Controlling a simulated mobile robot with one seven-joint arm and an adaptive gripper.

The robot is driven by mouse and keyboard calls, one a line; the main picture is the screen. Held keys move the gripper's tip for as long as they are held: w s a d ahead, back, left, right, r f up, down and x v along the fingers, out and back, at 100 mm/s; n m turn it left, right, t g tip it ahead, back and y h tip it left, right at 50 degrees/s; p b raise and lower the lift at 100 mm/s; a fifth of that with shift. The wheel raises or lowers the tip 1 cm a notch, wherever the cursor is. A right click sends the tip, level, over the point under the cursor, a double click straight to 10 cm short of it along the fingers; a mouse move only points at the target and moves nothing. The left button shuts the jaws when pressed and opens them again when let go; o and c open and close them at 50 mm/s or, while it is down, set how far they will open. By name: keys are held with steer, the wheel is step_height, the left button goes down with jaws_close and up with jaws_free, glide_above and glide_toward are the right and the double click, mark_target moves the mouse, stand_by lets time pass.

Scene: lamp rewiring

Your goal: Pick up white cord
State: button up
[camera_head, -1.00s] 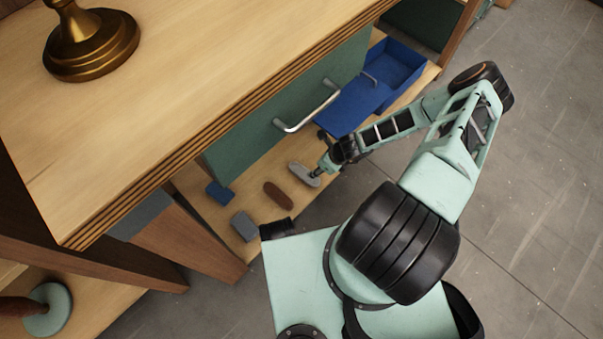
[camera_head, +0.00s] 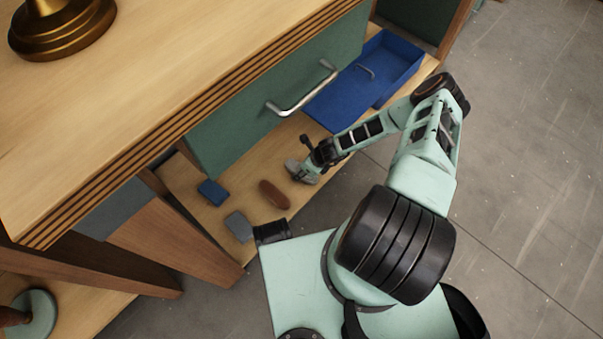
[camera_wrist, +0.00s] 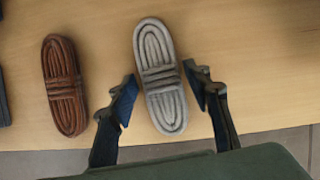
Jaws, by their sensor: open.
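The white cord (camera_wrist: 160,75) is a pale grey-white coiled bundle, bound across its middle, lying on the wooden shelf. In the wrist view it sits between the two fingers of my gripper (camera_wrist: 160,79), which is open. One finger is on each side of it, and a narrow gap shows on both sides. In the head view my gripper (camera_head: 307,168) is over the white cord (camera_head: 292,166) and hides part of it. I cannot tell the exact height of the fingertips above the shelf.
A brown cord (camera_wrist: 64,85) lies left of the white one. A blue bundle (camera_head: 211,192) and a grey bundle (camera_head: 238,227) lie further left on the shelf (camera_head: 190,178). A green drawer front with a metal handle (camera_head: 300,95) overhangs behind. An open blue box (camera_head: 395,65) stands right.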

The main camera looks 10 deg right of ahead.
jaws_close()
stand_by(0.3)
steer(key=shift+w+r, duration=0.1)
steer(key=shift+r, duration=0.05)
